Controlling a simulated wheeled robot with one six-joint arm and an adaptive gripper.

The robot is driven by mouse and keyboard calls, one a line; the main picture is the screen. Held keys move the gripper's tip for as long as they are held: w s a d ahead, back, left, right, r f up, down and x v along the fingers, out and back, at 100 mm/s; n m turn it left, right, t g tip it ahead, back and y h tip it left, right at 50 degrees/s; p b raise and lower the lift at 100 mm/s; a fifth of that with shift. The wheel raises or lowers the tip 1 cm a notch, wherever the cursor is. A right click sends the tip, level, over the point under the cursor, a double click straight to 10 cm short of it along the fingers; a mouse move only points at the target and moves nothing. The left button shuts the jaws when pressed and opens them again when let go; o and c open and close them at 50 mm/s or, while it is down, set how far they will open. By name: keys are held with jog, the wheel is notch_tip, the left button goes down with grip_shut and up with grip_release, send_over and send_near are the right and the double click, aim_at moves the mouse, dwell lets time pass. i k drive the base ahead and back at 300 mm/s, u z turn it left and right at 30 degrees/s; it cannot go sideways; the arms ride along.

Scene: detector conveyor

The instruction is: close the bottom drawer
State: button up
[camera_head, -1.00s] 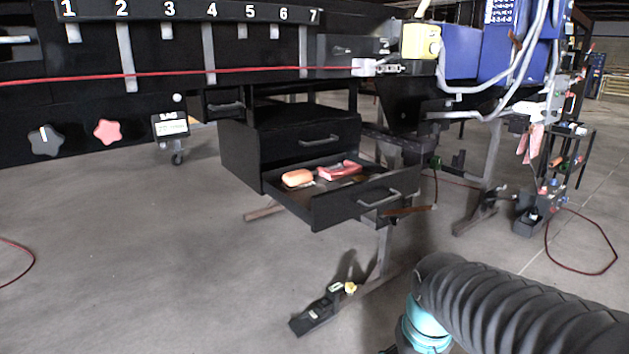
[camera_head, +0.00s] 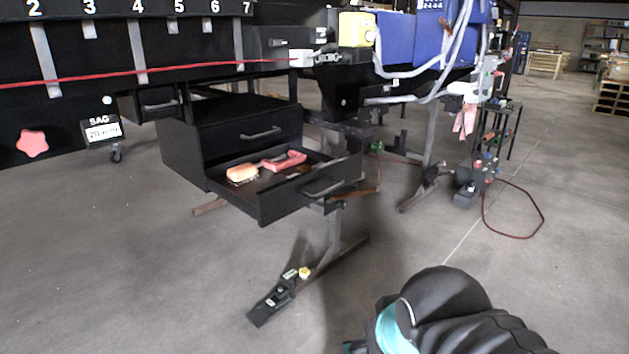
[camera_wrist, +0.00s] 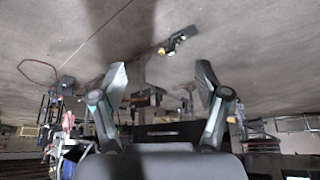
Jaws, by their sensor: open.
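The bottom drawer (camera_head: 284,205) of the black cabinet (camera_head: 186,150) is pulled out, with its handle (camera_head: 322,187) on the front panel. Inside lie an orange-topped item (camera_head: 242,174) and a red item (camera_head: 284,162). The drawer above it (camera_head: 230,138) is shut. My gripper (camera_wrist: 160,78) is open and empty in the wrist view, its fingers spread apart. Dark shapes, probably the cabinet, show beyond the fingers; that view is inverted and the drawer is hard to make out. In the head view my arm is at the bottom right, apart from the drawer; its fingers are hidden.
A black foot pedal (camera_head: 272,303) and a metal stand leg (camera_head: 335,262) are on the floor in front of the drawer. A red cable (camera_head: 540,222) loops on the floor at right. A blue machine (camera_head: 396,38) stands behind. The concrete floor at left is clear.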

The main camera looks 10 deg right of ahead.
aim_at(266, 200)
jog(key=z, duration=0.55)
jog(key=k, duration=1.3)
jog(key=u, duration=0.15)
jog(key=i, duration=0.65)
jog(key=u, duration=0.5)
jog(key=i, duration=1.1)
jog(key=z, duration=0.7)
